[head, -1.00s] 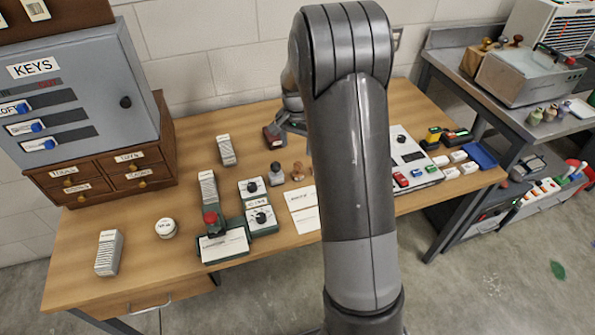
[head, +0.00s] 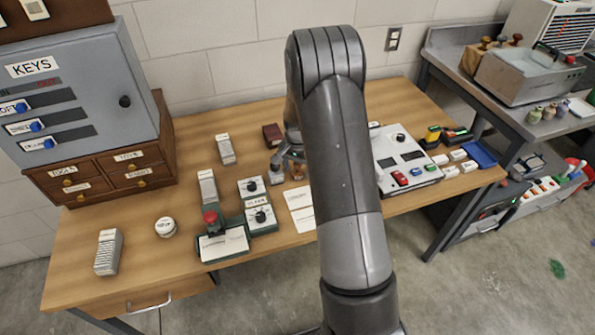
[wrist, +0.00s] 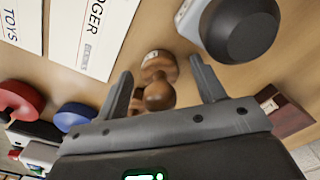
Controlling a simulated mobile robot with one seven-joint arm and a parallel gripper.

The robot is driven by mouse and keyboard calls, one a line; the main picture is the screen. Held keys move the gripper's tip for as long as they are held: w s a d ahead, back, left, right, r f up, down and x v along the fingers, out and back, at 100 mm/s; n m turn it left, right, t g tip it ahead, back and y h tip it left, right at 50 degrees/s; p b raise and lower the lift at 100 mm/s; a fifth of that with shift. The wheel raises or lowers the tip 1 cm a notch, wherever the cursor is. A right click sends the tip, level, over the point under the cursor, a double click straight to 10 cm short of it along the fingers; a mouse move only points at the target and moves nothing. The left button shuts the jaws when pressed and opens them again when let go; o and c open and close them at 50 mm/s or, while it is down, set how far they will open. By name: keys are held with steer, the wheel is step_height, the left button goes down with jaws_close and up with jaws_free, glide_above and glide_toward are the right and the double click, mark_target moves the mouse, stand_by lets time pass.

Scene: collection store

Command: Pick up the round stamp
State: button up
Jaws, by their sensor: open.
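The round stamp (wrist: 160,68), a brown wooden one with a round base and a ball-shaped knob, stands on the desk. In the wrist view its knob points toward my gripper (wrist: 160,70), which is open with one finger on each side of it and a gap to both. In the head view my gripper (head: 291,155) is just behind the stamp (head: 297,173), partly hidden by my arm. Another small brown piece shows behind the knob in the wrist view, mostly hidden by my left finger.
A dark-knobbed stamp with a grey base (wrist: 240,28) stands close beside my right finger; the head view shows it too (head: 276,174). A maroon block (head: 272,134) lies behind. White cards (head: 302,208) lie in front. A control panel (head: 405,160) is to the right.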

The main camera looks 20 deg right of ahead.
steer(key=shift+f, duration=0.2)
steer(key=shift+c, duration=0.5)
steer(key=c, duration=1)
steer(key=shift+r, duration=0.15)
